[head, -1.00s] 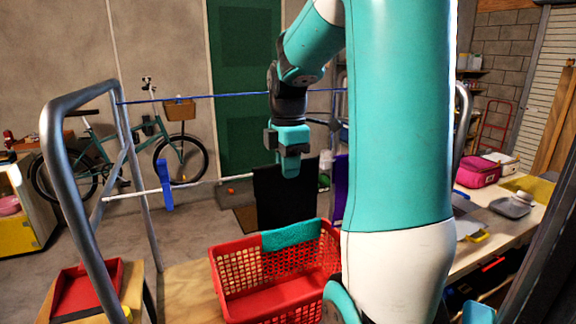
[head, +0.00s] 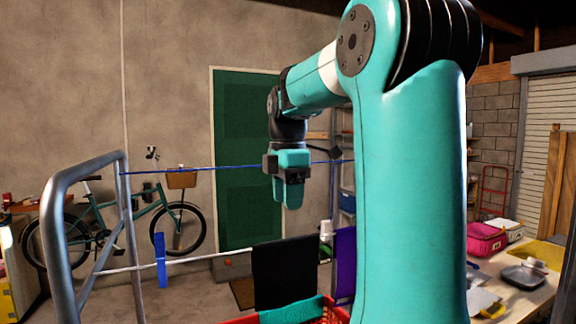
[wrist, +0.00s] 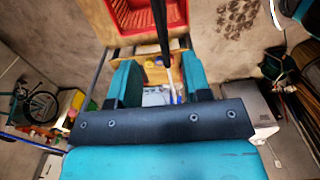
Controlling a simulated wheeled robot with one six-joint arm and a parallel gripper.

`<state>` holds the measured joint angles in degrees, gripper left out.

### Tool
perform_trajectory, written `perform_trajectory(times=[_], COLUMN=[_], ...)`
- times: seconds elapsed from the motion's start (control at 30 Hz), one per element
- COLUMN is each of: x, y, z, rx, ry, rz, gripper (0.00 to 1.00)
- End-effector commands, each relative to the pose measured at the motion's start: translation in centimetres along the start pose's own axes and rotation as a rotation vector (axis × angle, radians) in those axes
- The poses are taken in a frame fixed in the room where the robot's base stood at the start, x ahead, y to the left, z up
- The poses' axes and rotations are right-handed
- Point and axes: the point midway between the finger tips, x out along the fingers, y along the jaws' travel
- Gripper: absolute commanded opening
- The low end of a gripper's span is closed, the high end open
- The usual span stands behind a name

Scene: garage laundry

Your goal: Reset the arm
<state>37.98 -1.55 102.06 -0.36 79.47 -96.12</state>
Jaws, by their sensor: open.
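My gripper (head: 287,190) hangs from my teal arm in the middle of the head view, pointing down. It is above the drying rack's rail, in front of the green door. In the wrist view my gripper (wrist: 163,80) shows two teal fingers held apart with nothing gripped between them. My arm is bent at the elbow, with the upper column filling the right of the head view.
A black cloth (head: 284,274), a purple cloth (head: 344,262) and a blue strip (head: 160,262) hang on the rack. A red basket (head: 334,312) with a teal cloth (head: 292,312) stands below. A bicycle (head: 125,225) leans at the wall. A bench (head: 515,300) is at right.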

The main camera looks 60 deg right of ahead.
Motion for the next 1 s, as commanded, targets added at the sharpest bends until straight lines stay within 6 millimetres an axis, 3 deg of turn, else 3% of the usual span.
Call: perform_trajectory(times=[0.27,0.5,0.77,0.87,1.0], x=[-6.4,-7.8,-7.3,-5.5,-0.3], y=[0.0,0.0,-0.1,-0.3,-2.4], z=[0.0,0.0,-0.4,-2.8,-9.8], rx=[0.0,0.0,0.001,0.008,0.05], ry=[-0.001,-0.002,-0.002,0.002,0.035], rz=[0.001,-0.001,-0.001,0.006,0.026], gripper=[0.44,0.44,0.44,0.44,0.44])
